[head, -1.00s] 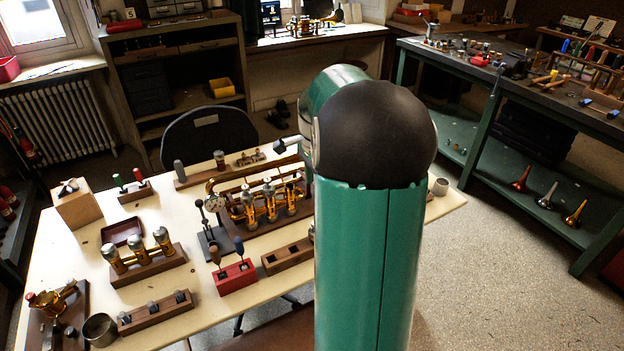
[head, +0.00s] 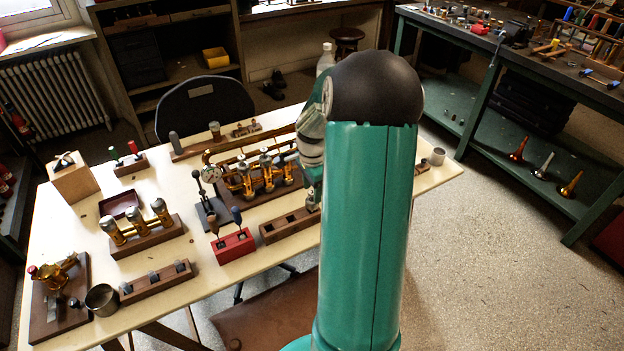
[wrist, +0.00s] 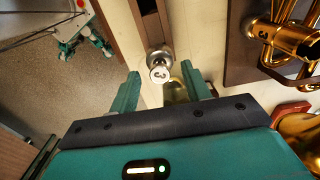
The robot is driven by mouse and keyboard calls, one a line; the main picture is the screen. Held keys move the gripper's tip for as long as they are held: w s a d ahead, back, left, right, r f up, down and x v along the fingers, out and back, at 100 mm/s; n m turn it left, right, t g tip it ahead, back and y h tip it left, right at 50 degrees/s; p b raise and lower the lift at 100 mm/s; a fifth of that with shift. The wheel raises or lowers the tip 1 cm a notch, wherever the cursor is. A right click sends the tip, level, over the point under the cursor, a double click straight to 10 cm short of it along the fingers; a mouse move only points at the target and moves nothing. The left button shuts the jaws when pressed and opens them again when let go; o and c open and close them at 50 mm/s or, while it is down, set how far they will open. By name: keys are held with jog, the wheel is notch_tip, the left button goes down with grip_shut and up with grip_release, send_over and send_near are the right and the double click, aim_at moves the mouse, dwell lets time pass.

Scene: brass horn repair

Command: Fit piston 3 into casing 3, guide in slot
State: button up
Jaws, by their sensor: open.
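In the wrist view a piston with a silvery, numbered cap (wrist: 160,73) stands at the end of a wooden rack. The mark on the cap looks like a 3, turned sideways. My gripper (wrist: 160,71) is open, its two teal fingers on either side of the piston's cap, with no visible contact. The horn's brass valve casings (wrist: 290,38) are at the upper right there. In the head view the casings (head: 267,175) stand in a row on the horn, which lies on a dark board. My arm hides the piston and most of my gripper there.
The wooden rack (head: 287,227) with square slots lies near the table's front edge. A red tool block (head: 233,246) and a dial gauge stand (head: 212,212) are to its left. Another piston block (head: 147,236) stands farther left.

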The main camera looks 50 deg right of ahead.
grip_shut()
notch_tip(320, 180, up, 10)
dwell(2.4)
jog(key=shift+a, duration=0.1)
